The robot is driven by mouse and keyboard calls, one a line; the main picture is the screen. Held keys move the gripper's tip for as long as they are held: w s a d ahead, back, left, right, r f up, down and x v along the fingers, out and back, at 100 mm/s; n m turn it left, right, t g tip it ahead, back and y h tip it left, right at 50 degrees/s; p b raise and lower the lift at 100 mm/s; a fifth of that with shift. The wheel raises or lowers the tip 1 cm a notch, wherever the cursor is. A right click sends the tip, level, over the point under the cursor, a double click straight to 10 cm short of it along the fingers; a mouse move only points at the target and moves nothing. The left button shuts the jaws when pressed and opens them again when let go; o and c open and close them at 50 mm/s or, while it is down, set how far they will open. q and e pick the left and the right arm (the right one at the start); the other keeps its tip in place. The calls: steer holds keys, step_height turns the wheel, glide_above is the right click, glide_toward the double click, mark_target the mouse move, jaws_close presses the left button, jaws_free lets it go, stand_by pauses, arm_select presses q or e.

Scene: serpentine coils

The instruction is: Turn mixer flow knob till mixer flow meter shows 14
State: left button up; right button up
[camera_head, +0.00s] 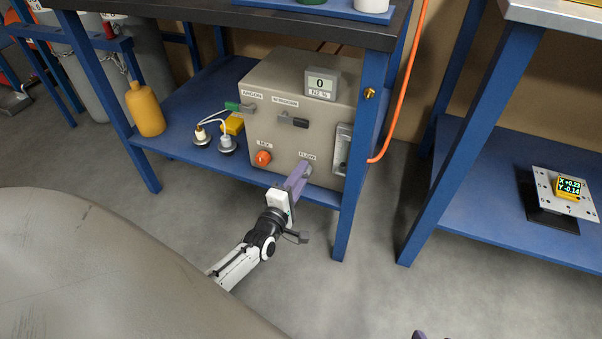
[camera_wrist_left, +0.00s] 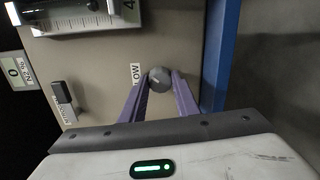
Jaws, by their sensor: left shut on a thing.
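The mixer (camera_head: 265,98) is a beige box on the blue lower shelf. Its grey flow knob (camera_wrist_left: 160,79) shows beside the FLOW label (camera_wrist_left: 136,73) in the left wrist view; in the head view the gripper hides it. My left gripper (camera_head: 303,168) is shut on the knob, its purple fingers (camera_wrist_left: 160,84) on either side. The flow meter (camera_head: 343,150) is a clear-fronted gauge on the mixer's right side. It also shows at the top of the left wrist view (camera_wrist_left: 82,18), partly cut off; its reading is not legible. A small tip of my right gripper (camera_head: 418,336) shows at the bottom edge.
A blue bench leg (camera_head: 355,165) stands close to the right. A yellow bottle (camera_head: 145,110) stands left.

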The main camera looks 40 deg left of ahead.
arm_select(q)
steer(key=m+p, duration=0.1)
steer(key=m, duration=0.3)
steer(key=shift+m, duration=0.3)
steer(key=m+p, duration=0.1)
steer(key=m, duration=0.3)
steer(key=shift+d+y, duration=0.1)
steer(key=shift+y, duration=0.2)
steer(key=m, duration=0.2)
steer(key=shift+m, duration=0.4)
steer(key=m, duration=0.3)
steer(key=shift+y, duration=0.3)
steer(key=shift+d+m, duration=0.1)
steer(key=shift+m, duration=1)
arm_select(e)
steer(key=shift+s+d+f+g+h, duration=0.25)
steer(key=shift+d+f+g+h, duration=0.25)
steer(key=shift+d+f, duration=0.5)
steer(key=shift+a, duration=0.15)
arm_select(q)
steer(key=o, duration=1)
steer(key=shift+o, duration=0.2)
